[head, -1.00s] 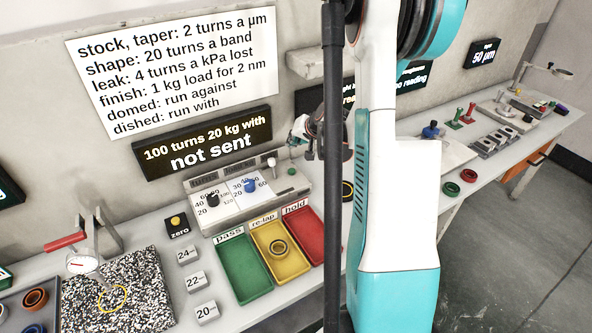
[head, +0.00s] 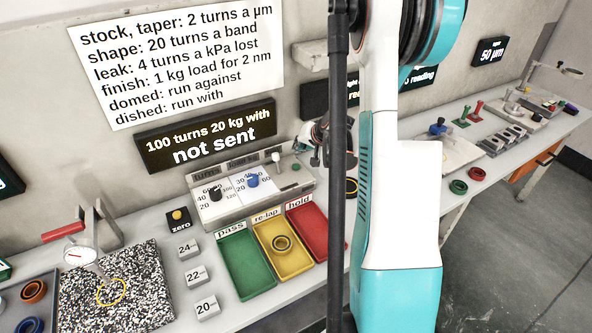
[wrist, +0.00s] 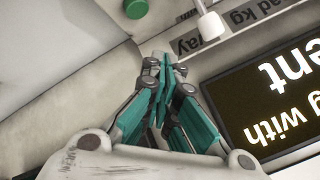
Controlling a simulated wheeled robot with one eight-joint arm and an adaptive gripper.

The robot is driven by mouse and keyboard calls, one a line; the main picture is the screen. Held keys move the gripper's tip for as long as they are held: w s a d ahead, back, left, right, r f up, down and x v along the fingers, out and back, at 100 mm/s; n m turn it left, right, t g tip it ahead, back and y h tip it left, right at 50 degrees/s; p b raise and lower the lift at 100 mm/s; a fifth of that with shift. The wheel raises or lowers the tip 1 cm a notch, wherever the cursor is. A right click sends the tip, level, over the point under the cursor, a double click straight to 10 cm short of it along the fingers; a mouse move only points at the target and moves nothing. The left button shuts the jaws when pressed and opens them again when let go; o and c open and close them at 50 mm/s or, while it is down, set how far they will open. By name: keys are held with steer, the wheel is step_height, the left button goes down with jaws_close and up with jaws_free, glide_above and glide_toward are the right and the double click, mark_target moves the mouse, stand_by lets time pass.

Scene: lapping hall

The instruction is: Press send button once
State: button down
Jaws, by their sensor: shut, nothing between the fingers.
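A small green button (head: 296,168), its label not readable, sits at the right end of the grey control box (head: 235,208). It also shows at the top of the wrist view (wrist: 136,8). My gripper (head: 303,143) is in front of the wall, above and slightly right of the green button, partly hidden by my arm. In the wrist view my gripper (wrist: 160,68) has its teal fingers together and empty, apart from the button. The dark display (head: 205,137) reads "100 turns 20 kg with not sent".
A white-tipped lever (head: 277,157) stands just left of the button, labelled "way" in the wrist view. A black knob (head: 215,194) and blue knob (head: 253,181) are farther left. Green, yellow and red trays (head: 322,240) lie in front of the box.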

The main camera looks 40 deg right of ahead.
mark_target(298, 165)
steer(key=shift+f+b, duration=1.4)
steer(key=shift+f, duration=0.8)
steer(key=shift+f+b, duration=0.4)
steer(key=shift+b, duration=0.05)
steer(key=shift+f+b, duration=0.5)
steer(key=shift+r, duration=0.15)
stand_by(0.5)
steer(key=shift+r+p, duration=0.55)
steer(key=shift+r, duration=0.25)
steer(key=shift+r, duration=0.15)
steer(key=shift+r+p, duration=1.55)
steer(key=shift+r, duration=0.8)
